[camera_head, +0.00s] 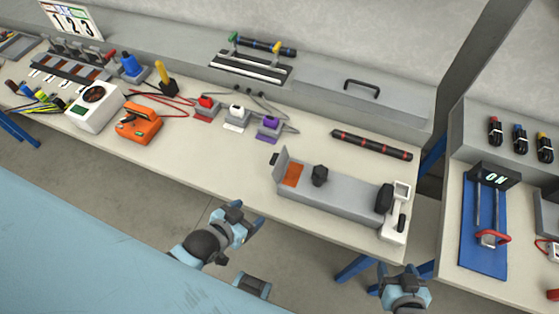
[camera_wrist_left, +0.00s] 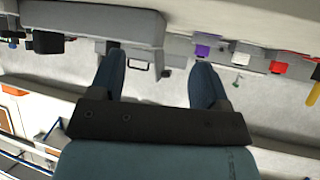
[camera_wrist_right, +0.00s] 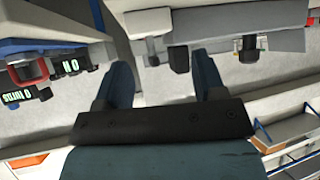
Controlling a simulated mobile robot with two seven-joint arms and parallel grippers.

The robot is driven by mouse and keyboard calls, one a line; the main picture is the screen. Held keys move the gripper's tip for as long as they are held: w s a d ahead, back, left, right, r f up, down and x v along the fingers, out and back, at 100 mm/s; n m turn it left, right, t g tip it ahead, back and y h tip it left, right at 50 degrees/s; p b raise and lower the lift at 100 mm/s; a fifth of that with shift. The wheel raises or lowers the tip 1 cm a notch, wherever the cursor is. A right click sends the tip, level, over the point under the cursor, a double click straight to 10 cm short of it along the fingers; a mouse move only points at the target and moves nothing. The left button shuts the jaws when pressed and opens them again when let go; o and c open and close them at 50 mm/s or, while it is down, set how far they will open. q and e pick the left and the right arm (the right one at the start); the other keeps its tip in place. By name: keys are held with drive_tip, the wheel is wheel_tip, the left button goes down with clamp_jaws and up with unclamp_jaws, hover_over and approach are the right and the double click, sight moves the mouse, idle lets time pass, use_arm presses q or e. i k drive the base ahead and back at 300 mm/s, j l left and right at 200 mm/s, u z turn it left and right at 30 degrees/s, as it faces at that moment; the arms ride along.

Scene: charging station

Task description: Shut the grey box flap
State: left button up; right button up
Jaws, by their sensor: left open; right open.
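The long grey box (camera_head: 340,198) lies on the front right part of the bench. Its grey flap (camera_head: 282,163) stands up at the left end, and an orange-brown patch (camera_head: 293,174) shows beside it. A black knob (camera_head: 319,175) sits on the box top. My left gripper (camera_head: 250,222) is open and empty in front of the bench, left of the box and apart from it. Its spread fingers show in the left wrist view (camera_wrist_left: 158,78). My right gripper (camera_head: 404,274) is open and empty in front of the box's right end, apart from it; its fingers show in the right wrist view (camera_wrist_right: 165,85).
A white-and-black device (camera_head: 396,222) adjoins the box's right end. A dark red-banded rod (camera_head: 371,145) lies behind the box. Purple (camera_head: 268,124), white and red connectors with cables sit to the left. A second bench (camera_head: 510,285) stands at the right, across a gap.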

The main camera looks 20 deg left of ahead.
sight(280, 161)
drive_tip(key=j+z, duration=0.15)
drive_tip(key=z, duration=0.7)
drive_tip(key=k+j+z, duration=0.1)
drive_tip(key=j+z, duration=0.15)
drive_tip(key=k+j+z, duration=0.35)
drive_tip(key=j+z, duration=0.15)
drive_tip(key=j, duration=0.15)
drive_tip(key=k+j, duration=0.3)
drive_tip(key=k+j+z, duration=0.15)
drive_tip(key=k+j, duration=0.15)
drive_tip(key=j, duration=0.2)
